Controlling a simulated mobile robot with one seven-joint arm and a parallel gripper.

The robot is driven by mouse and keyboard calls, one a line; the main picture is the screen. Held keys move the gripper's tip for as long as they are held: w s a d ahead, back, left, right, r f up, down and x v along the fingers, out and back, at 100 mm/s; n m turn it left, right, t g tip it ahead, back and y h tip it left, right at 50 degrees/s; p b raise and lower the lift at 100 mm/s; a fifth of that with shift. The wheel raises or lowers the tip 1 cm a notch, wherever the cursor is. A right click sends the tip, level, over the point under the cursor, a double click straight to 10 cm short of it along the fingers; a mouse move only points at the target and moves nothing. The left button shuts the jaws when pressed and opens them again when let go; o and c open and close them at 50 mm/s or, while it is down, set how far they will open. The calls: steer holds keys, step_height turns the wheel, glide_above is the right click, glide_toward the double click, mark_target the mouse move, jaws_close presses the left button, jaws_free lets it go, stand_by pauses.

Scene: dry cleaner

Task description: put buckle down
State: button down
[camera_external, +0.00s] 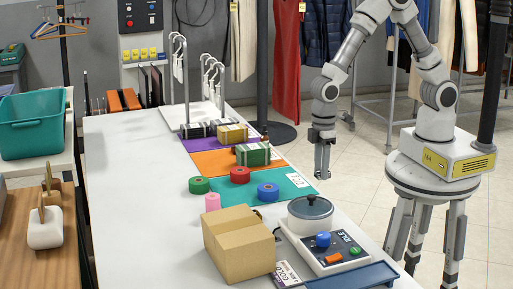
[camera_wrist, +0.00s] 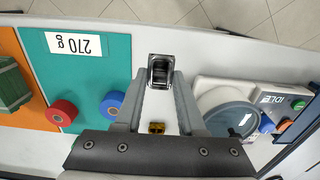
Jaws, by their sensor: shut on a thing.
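My gripper (camera_wrist: 160,95) is shut on the buckle (camera_wrist: 160,72), a small silver frame with a dark middle, held at the fingertips. In the external view my gripper (camera_external: 322,170) hangs pointing down beyond the right edge of the white counter (camera_external: 140,165); the buckle is too small to make out clearly there. In the wrist view the buckle appears over the counter's edge, between the teal mat (camera_wrist: 110,55) and the grey weighing device (camera_wrist: 205,92). The teal mat carries a "270 g" card (camera_wrist: 75,44).
A blue roll (camera_external: 268,192) and red roll (camera_external: 239,174) stand near the teal mat, with a green roll (camera_external: 199,185) and pink roll (camera_external: 212,201). A cardboard box (camera_external: 240,245) stands nearby. Orange (camera_external: 205,160) and purple mats lie farther back. A blue tray (camera_external: 355,278) is in front.

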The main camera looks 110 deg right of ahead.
steer(key=s+d+r+b, duration=0.1)
steer(key=d+b, duration=0.3)
steer(key=d, duration=0.6)
steer(key=s+d+r+b, duration=0.15)
steer(key=d+b, duration=0.25)
steer(key=d, duration=0.7)
steer(key=b, duration=0.1)
glide_above(283, 187)
step_height(283, 187, down, 7)
steer(key=shift+w+r, duration=0.1)
steer(key=shift+r, duration=0.1)
steer(key=shift+f+b, duration=0.55)
steer(key=shift+f, duration=1.4)
steer(key=shift+f, duration=0.2)
steer(key=c, duration=0.5)
jaws_free()
steer(key=shift+r, duration=0.1)
